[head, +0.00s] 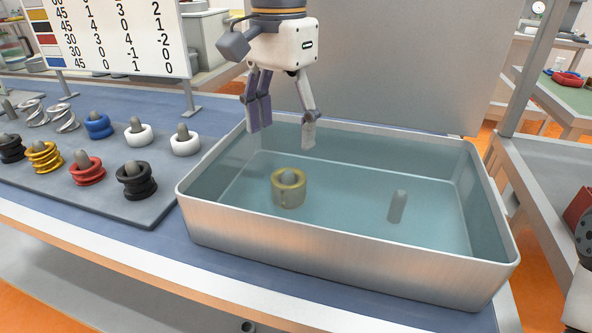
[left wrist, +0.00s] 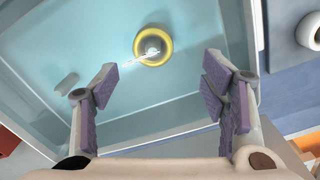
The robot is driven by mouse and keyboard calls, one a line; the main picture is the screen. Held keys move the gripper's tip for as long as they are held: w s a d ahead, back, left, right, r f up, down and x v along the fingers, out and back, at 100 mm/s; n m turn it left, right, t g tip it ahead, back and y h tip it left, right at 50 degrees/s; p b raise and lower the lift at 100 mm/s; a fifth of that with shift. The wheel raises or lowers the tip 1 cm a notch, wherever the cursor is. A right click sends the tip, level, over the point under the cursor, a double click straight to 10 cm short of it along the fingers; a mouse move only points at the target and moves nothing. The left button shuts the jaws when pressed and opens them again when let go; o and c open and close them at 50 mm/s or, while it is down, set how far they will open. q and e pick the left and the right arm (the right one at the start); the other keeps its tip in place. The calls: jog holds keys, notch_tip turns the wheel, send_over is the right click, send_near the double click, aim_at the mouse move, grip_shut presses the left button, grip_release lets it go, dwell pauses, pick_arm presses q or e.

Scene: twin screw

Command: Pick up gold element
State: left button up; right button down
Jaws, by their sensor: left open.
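A gold ring-shaped element (head: 289,201) sits around a grey peg (head: 289,176) on the floor of a metal tray (head: 340,264) that looks filled with clear bluish liquid. The element also shows in the left wrist view (left wrist: 152,62), near the top middle. My left gripper (head: 281,139) is open and empty, pointing down above the back left part of the tray. Its fingers are apart from the element, which lies below and in front in the head view. In the left wrist view the element appears beyond the gap between the fingertips (left wrist: 160,72).
A second bare peg (head: 397,207) stands in the tray's right part. A board (head: 130,208) at left holds several coloured elements, including another gold one (head: 44,158). A number chart (head: 120,40) stands behind it. The tray walls rise around the gold element.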

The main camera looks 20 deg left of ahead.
aim_at(285, 176)
pick_arm(q)
jog(key=f, duration=0.6)
jog(key=s+f, duration=0.1)
jog(key=f, duration=0.1)
jog(key=shift+s+d+f, duration=0.1)
jog(key=shift+d+f, duration=0.2)
jog(key=shift+f, duration=0.5)
jog(key=c, duration=1.5)
